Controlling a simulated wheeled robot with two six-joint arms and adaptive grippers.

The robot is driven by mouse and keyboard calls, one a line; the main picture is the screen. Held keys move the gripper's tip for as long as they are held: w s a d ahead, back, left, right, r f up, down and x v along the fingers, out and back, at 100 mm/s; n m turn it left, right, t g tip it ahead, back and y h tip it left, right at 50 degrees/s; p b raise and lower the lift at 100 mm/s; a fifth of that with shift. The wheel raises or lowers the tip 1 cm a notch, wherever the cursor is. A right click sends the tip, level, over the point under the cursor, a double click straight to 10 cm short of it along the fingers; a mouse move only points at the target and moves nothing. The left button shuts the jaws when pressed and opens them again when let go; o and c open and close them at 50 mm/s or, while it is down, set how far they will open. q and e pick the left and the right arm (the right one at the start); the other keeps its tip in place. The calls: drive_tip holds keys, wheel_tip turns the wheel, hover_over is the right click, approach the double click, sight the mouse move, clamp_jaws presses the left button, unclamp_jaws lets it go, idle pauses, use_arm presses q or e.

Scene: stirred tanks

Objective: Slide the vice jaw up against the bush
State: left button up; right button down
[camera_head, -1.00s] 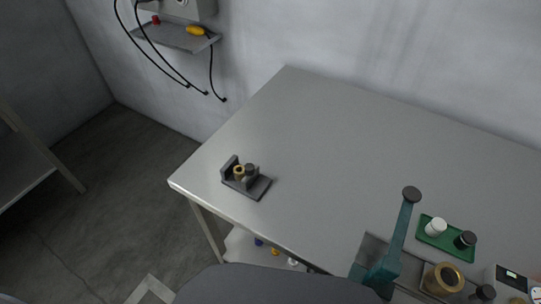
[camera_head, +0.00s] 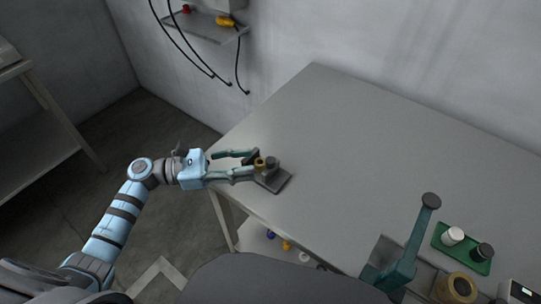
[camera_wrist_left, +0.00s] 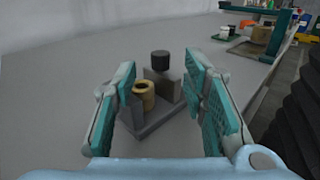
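A small dark grey vice (camera_head: 280,183) sits near the left end of the table; its base plate (camera_wrist_left: 158,121) shows in the left wrist view. A brass bush (camera_wrist_left: 146,99) stands on it, also in the head view (camera_head: 260,165). Beside the bush is the grey jaw block (camera_wrist_left: 172,87) with a black round knob (camera_wrist_left: 160,62) on top. I cannot tell whether bush and block touch. My left gripper (camera_head: 254,164) is open, its fingers either side of the vice parts, holding nothing. The left finger partly hides the vice's left side. My right gripper is not in view.
A green press-like tool (camera_head: 408,255) stands at the front right of the table (camera_head: 350,140), near a brass ring (camera_head: 457,288). A green tray (camera_head: 462,255) there holds a white and a black piece. The table's middle is clear.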

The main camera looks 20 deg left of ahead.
sight(271, 160)
use_arm(q)
drive_tip(key=p+x, duration=0.1)
drive_tip(key=x, duration=0.6)
clamp_jaws()
